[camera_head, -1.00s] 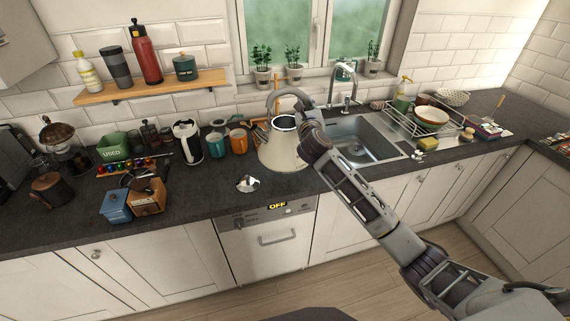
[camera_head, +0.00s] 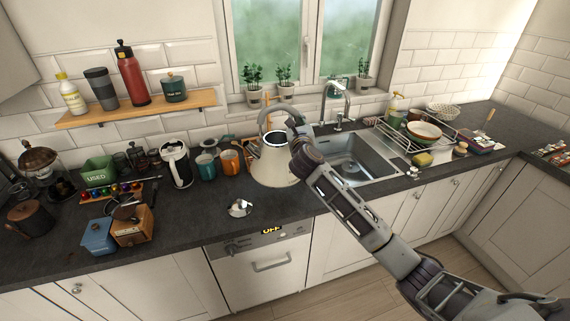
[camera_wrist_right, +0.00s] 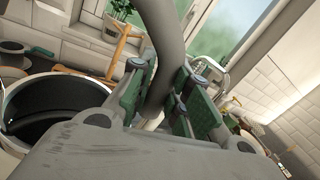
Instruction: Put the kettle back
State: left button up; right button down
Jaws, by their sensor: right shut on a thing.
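The cream kettle (camera_head: 272,168) with a tall grey arched handle (camera_head: 263,112) is upright at the worktop's middle, left of the sink. Its top is open and dark inside. My right gripper (camera_head: 298,130) reaches it from the right. In the right wrist view the green-padded fingers (camera_wrist_right: 160,95) are shut around the handle (camera_wrist_right: 165,40), and the open kettle rim (camera_wrist_right: 25,85) shows at the left. I cannot tell whether the kettle's base touches the worktop. A small shiny metal piece (camera_head: 240,208), perhaps a lid, lies in front of the kettle. My left gripper is out of view.
The sink (camera_head: 355,160) and tap (camera_head: 337,100) are just right of the kettle, with a dish rack (camera_head: 430,135) beyond. The front strip of worktop (camera_head: 195,220) is mostly clear.

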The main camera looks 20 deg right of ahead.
notch_tip(320, 180, down, 5)
jog(key=shift+r, duration=0.1)
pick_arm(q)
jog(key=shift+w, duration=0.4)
pick_arm(e)
jog(key=shift+f, duration=0.35)
jog(key=shift+f, duration=1.9)
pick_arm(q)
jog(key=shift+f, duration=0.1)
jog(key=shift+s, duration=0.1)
pick_arm(e)
jog(key=c, duration=1.8)
grip_release()
jog(key=shift+f, duration=0.3)
jog(key=o, duration=0.5)
jog(key=shift+s+r, duration=0.1)
jog(key=shift+c, duration=0.2)
